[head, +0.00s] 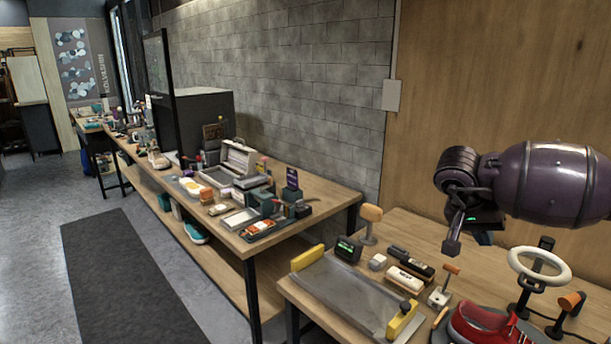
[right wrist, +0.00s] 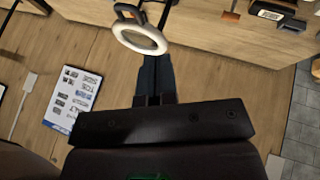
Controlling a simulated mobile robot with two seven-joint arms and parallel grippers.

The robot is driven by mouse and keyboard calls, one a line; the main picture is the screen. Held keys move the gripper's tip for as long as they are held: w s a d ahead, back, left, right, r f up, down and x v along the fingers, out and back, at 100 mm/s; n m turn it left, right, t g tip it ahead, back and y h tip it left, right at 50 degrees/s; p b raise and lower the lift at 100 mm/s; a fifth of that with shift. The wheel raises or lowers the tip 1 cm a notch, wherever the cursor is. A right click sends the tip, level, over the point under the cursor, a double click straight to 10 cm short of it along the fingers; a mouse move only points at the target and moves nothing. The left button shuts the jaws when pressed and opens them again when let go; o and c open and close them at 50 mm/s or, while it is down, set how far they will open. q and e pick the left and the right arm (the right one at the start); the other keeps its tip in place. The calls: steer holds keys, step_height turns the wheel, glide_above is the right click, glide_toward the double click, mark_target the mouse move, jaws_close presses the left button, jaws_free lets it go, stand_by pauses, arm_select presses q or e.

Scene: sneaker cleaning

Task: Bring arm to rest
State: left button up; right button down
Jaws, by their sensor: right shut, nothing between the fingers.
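My right gripper (head: 453,243) hangs in the air above the near wooden table at the right of the head view, below my purple arm. In the right wrist view its dark fingers (right wrist: 155,78) are together with nothing between them. Under it on the near table (head: 400,228) are a red sneaker (head: 482,322), partly cut off at the bottom edge, and a white ring on a black stand (head: 540,267). The ring also shows just past the fingertips in the right wrist view (right wrist: 139,34). My left gripper is out of view.
The near table also holds a grey tray with yellow ends (head: 350,292), brushes (head: 404,280), a small black display box (head: 347,249) and an orange-headed stand (head: 371,222). A longer, crowded bench (head: 320,188) stands behind. A printed sheet (right wrist: 72,98) lies on wood in the right wrist view.

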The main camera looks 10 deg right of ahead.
steer(key=w+a+r+m+t+y, duration=0.2)
steer(key=a+r+m+t+y, duration=0.15)
steer(key=a+m+y, duration=1.1)
steer(key=w+a+r+m+t+y, duration=0.2)
steer(key=a+m+t+y, duration=0.3)
steer(key=a+m+y, duration=0.95)
steer(key=s+d+f+m+t+h, duration=0.1)
steer(key=d+f+m+t+h, duration=0.25)
steer(key=f+m+h, duration=0.75)
steer(key=s+d+f+m+t+h, duration=0.25)
steer(key=f+m+t+h, duration=0.3)
steer(key=f+m, duration=0.6)
steer(key=s+d+f+m+g+h, duration=0.2)
steer(key=s+d+f+m+h, duration=0.1)
steer(key=s+f, duration=0.6)
steer(key=s+d+f+m+g+h, duration=0.3)
steer(key=s+f+m, duration=0.4)
steer(key=s, duration=0.5)
step_height(320, 180, down, 3)
steer(key=shift+s+d+r, duration=0.2)
steer(key=shift+s+d, duration=0.1)
steer(key=shift+d, duration=0.55)
